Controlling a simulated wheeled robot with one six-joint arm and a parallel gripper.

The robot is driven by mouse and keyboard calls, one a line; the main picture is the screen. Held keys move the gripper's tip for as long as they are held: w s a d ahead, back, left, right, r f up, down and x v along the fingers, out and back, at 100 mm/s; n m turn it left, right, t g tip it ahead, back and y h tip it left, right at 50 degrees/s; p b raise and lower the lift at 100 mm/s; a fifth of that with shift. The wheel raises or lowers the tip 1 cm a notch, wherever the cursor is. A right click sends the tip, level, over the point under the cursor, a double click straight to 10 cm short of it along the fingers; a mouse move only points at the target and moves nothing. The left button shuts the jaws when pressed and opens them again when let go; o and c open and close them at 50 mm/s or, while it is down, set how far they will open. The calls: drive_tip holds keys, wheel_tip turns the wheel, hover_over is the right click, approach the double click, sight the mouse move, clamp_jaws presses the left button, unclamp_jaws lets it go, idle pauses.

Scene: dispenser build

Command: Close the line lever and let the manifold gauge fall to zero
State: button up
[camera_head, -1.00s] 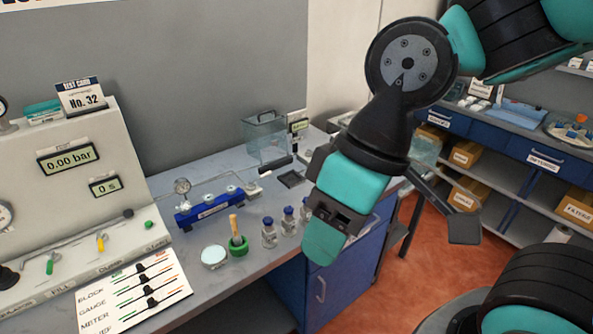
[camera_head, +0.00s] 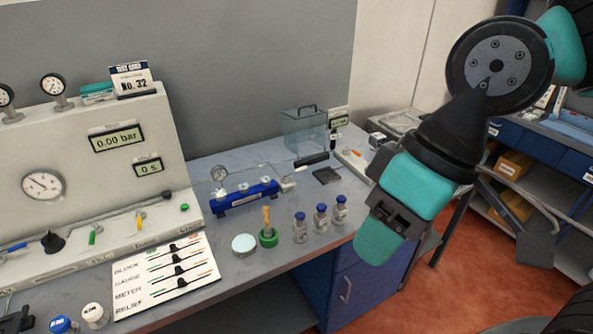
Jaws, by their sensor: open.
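The blue manifold block (camera_head: 243,198) lies on the bench, with clear tubing and a small round manifold gauge (camera_head: 220,174) above it. That dial is too small to read. On the sloped panel (camera_head: 110,185) I see a blue-handled lever (camera_head: 14,248), a green lever (camera_head: 92,235), a yellow lever (camera_head: 138,219) and a black knob (camera_head: 53,242). I cannot tell which is the line lever. The panel display (camera_head: 117,139) reads 0.00 bar. My gripper (camera_head: 386,228) is open and empty, right of the bench items and apart from them; its fingertips are poorly seen.
A clear box (camera_head: 305,132) stands behind. Open floor (camera_head: 440,280) lies right of the bench.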

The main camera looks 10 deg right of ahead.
drive_tip(key=shift+f, duration=0.15)
drive_tip(key=c, duration=0.3)
wheel_tip(320, 180, down, 15)
drive_tip(key=b, duration=1.5)
clamp_jaws()
drive_tip(key=shift+r, duration=0.4)
drive_tip(key=shift+w, duration=0.1)
